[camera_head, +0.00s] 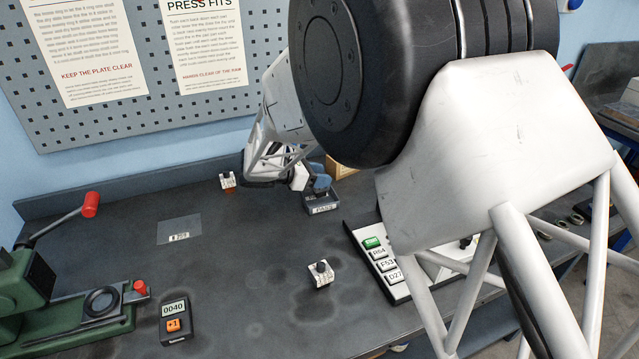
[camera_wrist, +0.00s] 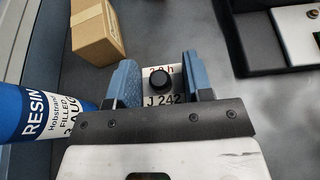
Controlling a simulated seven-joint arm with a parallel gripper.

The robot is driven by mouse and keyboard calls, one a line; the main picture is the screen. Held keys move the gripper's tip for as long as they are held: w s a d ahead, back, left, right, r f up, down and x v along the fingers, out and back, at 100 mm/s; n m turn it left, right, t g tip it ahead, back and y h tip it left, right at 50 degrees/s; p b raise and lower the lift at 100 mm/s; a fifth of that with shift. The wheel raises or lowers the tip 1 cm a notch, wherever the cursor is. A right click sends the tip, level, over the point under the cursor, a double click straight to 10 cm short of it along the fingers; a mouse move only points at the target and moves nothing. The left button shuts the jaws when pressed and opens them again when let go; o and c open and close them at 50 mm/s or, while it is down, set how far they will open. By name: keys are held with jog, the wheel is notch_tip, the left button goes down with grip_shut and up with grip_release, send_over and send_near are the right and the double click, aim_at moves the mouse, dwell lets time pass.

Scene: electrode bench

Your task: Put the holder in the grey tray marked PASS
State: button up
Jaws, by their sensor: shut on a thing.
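My gripper (camera_head: 319,186) is at the back of the bench, at the grey tray marked PASS (camera_head: 321,209) in the head view. Its blue fingers show just above or behind the tray's front wall; I cannot tell how high. In the wrist view, my gripper (camera_wrist: 160,78) is shut on a holder (camera_wrist: 163,100), a small white block with a black round knob, marked J 242. The held holder is hidden in the head view. I cannot tell whether it touches the tray floor.
Another white holder (camera_head: 321,274) stands mid-bench and one (camera_head: 228,181) at the back left. A blue resin bottle (camera_wrist: 35,115) and a cardboard box (camera_wrist: 95,32) are close left of my gripper. A labelled panel (camera_head: 382,259) is right; a green press (camera_head: 70,310) is front left.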

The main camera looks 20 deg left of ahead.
jog(key=shift+f, duration=1.3)
jog(key=shift+f, duration=0.1)
jog(key=o, duration=1.1)
jog(key=shift+f, duration=0.1)
jog(key=shift+o, duration=0.2)
jog(key=v, duration=1.2)
jog(key=shift+d+r, duration=0.15)
jog(key=shift+r, duration=0.1)
